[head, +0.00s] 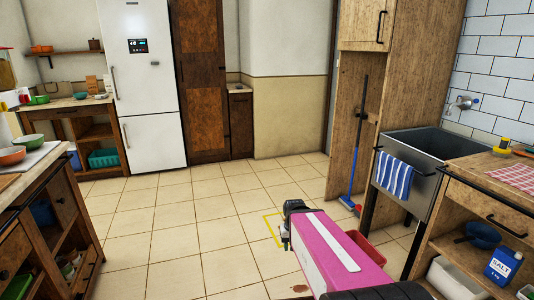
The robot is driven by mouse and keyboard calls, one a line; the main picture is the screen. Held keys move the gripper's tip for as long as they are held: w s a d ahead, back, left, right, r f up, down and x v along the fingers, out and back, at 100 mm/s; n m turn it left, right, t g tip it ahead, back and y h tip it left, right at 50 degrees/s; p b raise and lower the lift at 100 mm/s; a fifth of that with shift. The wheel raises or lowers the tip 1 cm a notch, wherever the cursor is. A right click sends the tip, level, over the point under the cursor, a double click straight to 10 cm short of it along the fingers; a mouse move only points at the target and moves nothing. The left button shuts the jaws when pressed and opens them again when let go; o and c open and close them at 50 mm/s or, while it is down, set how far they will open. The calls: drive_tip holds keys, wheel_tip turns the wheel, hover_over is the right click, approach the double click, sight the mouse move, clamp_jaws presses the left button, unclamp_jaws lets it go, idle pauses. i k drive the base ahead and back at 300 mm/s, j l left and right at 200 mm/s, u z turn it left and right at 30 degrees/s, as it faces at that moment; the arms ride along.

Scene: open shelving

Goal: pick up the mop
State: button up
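A long-handled tool, which looks like the mop (354,152), stands upright against the tall wooden cabinet, right of centre in the head view. Its handle is dark at the top and blue lower down. A blue head and a red piece (358,209) show at floor level; I cannot tell whether they are one object. My pink and white arm reaches in from the bottom. My gripper (286,234) is small and dark at its far end, left of and nearer than the mop, apart from it. Its fingers are too small to tell whether they are open.
A red bin (372,249) stands on the floor, partly behind my arm. A sink (432,148) with a striped blue towel (393,175) is right of the mop. A wooden counter (62,172) lines the left.

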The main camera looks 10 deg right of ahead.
sight(345, 201)
drive_tip(key=i, duration=1.1)
drive_tip(key=i+j+z, duration=0.1)
drive_tip(key=i, duration=1)
drive_tip(key=i+j, duration=0.15)
drive_tip(key=i, duration=0.95)
drive_tip(key=l+z, duration=0.05)
drive_tip(key=l, duration=0.05)
